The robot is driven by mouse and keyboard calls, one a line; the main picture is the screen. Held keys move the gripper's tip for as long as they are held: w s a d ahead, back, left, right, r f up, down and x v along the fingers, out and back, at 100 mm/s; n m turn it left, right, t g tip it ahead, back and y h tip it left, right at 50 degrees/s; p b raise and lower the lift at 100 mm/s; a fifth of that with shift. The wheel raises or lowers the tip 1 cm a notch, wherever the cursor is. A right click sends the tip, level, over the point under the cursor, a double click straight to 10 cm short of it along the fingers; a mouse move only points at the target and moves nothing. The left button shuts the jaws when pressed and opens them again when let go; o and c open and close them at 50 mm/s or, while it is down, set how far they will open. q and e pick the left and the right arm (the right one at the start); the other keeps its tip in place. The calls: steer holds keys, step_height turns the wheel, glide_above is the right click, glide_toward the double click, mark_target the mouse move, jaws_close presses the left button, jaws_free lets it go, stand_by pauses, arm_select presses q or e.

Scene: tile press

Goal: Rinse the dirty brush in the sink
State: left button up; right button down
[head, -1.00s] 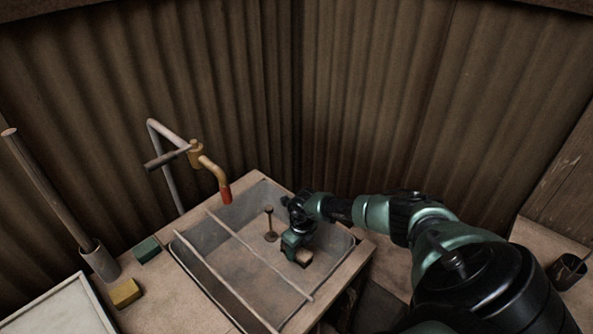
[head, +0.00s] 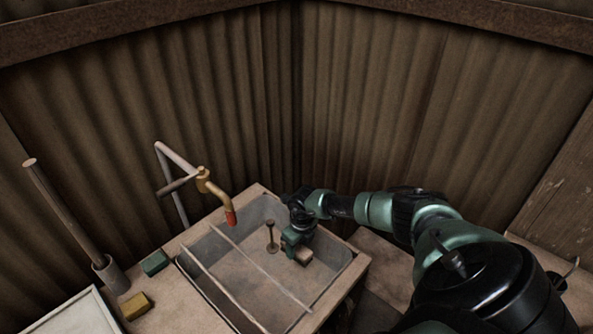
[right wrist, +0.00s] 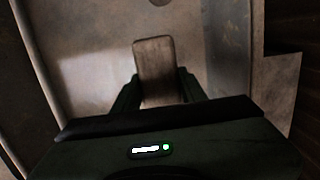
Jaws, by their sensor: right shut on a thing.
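My right gripper (head: 298,248) is shut on the brush (head: 304,257), of which a small brown block end shows. In the right wrist view, the brush (right wrist: 154,70) is a flat brownish piece sticking out between the fingers. The gripper and brush are over the right part of the sink (head: 222,268), which has a grey basin and two thin bars across it. I cannot tell whether the brush touches the basin floor. The brass tap (head: 214,190) with a red tip is at the back left; no water shows. My left gripper is out of view.
A green block (head: 155,262) and a yellow block (head: 136,305) lie on the left counter. A stick stands in a holder (head: 112,276). Corrugated walls close off the back.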

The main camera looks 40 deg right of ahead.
steer(key=shift+r+p, duration=3.25)
steer(key=shift+r, duration=0.95)
step_height(320, 180, up, 4)
steer(key=p, duration=0.3)
steer(key=shift+s+f, duration=0.1)
